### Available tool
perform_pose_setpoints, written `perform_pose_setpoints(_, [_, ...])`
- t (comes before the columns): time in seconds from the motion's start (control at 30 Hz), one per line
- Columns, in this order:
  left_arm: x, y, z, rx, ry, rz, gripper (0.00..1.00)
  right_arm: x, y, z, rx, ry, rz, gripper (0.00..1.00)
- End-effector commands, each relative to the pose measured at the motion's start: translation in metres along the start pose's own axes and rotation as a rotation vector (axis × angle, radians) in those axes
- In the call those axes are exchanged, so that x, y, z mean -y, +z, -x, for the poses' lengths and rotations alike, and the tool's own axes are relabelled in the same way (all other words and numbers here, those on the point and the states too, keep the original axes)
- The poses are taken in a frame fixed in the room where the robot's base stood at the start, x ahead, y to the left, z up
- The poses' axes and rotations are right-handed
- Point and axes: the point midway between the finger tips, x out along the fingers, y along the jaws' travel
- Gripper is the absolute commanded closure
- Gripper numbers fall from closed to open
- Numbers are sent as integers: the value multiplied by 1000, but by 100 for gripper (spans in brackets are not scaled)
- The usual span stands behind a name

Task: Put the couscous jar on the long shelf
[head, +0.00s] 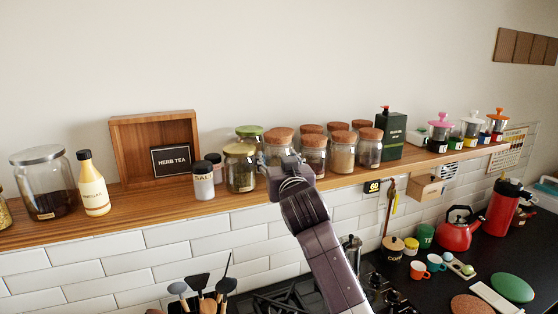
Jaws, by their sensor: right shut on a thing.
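The long wooden shelf (130,204) runs across the white-tiled wall. My right gripper (277,163) reaches up to the shelf's middle and is shut on a cork-lidded jar (279,136). The gripper and wrist hide most of this jar, so its label and whether its base touches the shelf cannot be seen. It appears to be the couscous jar, but I cannot read that. My left gripper is out of view.
More cork-lidded jars, a dark green bottle (390,135) and colourful-topped jars crowd the shelf's right half. A salt jar (203,181), a wooden box (125,150) and a cream bottle (93,185) stand left. Below are utensils (203,290) and a red kettle (459,229).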

Motion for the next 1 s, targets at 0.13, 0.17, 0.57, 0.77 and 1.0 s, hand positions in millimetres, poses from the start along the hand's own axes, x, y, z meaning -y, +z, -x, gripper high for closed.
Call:
perform_pose_setpoints(0.13, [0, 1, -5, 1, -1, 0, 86, 0, 6, 0, -5, -1, 0, 84])
perform_pose_setpoints(0.17, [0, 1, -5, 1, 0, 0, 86, 0, 7, 0, -5, -1, 0, 84])
perform_pose_setpoints(0.57, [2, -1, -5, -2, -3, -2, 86, 0, 8, 0, -4, -1, 0, 84])
perform_pose_setpoints(0.77, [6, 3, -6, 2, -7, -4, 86, 0, 10, 0, -3, 0, 0, 84])
perform_pose_setpoints(1.0, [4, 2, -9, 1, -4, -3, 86, 0, 16, 0, -3, -1, 0, 84])
